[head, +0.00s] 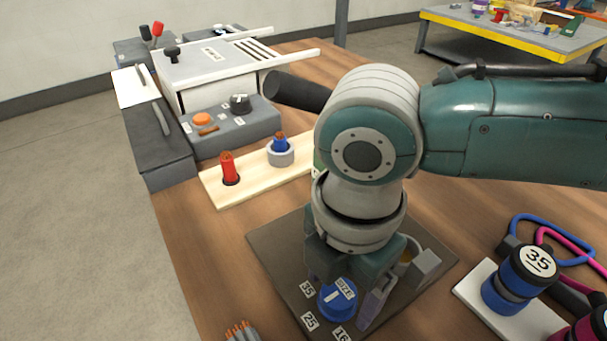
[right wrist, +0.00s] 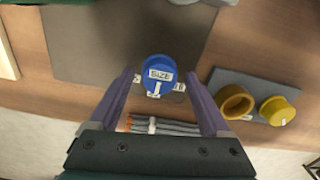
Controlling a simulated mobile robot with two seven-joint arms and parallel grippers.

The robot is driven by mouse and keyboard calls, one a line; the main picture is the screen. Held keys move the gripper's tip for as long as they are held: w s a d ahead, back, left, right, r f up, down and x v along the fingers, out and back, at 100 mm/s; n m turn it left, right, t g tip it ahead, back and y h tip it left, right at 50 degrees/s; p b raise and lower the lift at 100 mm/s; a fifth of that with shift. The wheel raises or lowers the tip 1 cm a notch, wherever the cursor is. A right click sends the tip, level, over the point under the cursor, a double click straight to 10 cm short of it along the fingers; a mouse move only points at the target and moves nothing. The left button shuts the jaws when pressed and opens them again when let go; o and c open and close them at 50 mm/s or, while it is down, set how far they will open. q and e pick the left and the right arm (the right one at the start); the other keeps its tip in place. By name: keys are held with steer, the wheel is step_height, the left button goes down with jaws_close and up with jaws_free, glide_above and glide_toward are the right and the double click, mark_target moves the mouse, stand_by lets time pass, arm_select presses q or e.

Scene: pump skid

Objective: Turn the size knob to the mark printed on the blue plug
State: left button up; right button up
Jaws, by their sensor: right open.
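The blue size knob (head: 336,303) stands on a dark plate (head: 275,252), with small labels 35, 25 and 16 beside it. It also shows in the right wrist view (right wrist: 158,72), with a SIZE label and a white line on top. I cannot tell exactly which label the line points at. My right gripper (head: 345,292) is open over the knob, with one finger on each side; in the right wrist view the fingers (right wrist: 160,76) stand apart from it. The blue plug (head: 506,292), marked 35 on its top, stands on a white plate at the right. My left gripper is not in view.
A wooden board (head: 245,187) holds a red-topped cable end (head: 229,168) and a blue one in a grey ring. A grey box (head: 235,128) with an orange button is behind. Blue and pink cables (head: 553,232) lie at the right; grey cable ends (head: 241,331) lie near the front.

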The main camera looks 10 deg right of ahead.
steer(key=shift+c, duration=0.2)
jaws_close()
stand_by(0.5)
